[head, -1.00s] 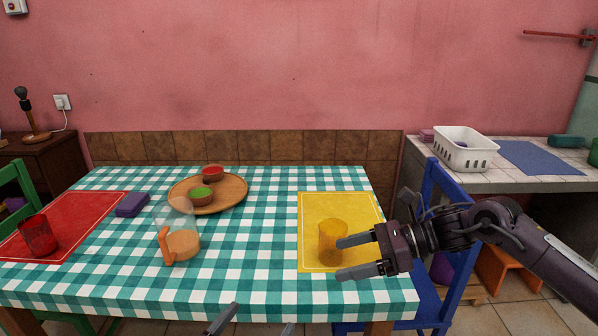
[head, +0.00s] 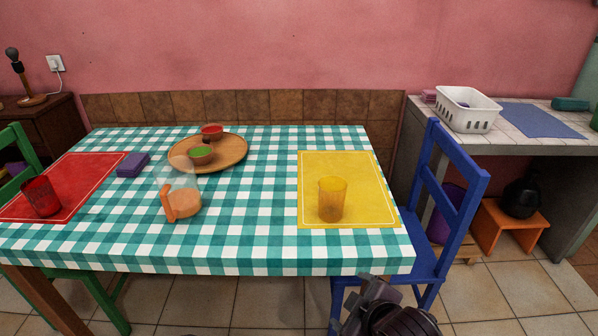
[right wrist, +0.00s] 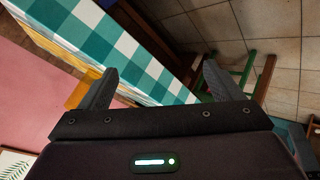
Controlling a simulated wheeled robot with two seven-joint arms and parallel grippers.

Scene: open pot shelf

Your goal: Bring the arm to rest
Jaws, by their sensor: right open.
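My right arm shows only at the bottom edge of the head view, below the table's front right corner, beside the blue chair. In the right wrist view my right gripper (right wrist: 155,90) has its two fingers wide apart with nothing between them. The checkered table edge shows beyond the fingers. The yellow cup (head: 332,199) stands upright on the yellow mat (head: 366,175), apart from the gripper. My left gripper is not in view.
The checkered table (head: 260,215) holds a red cup (head: 41,196) on a red mat (head: 85,172), a pitcher (head: 183,196), a purple block (head: 132,164) and a round wooden tray (head: 236,150) with bowls. A blue chair (head: 450,205) stands at the table's right side.

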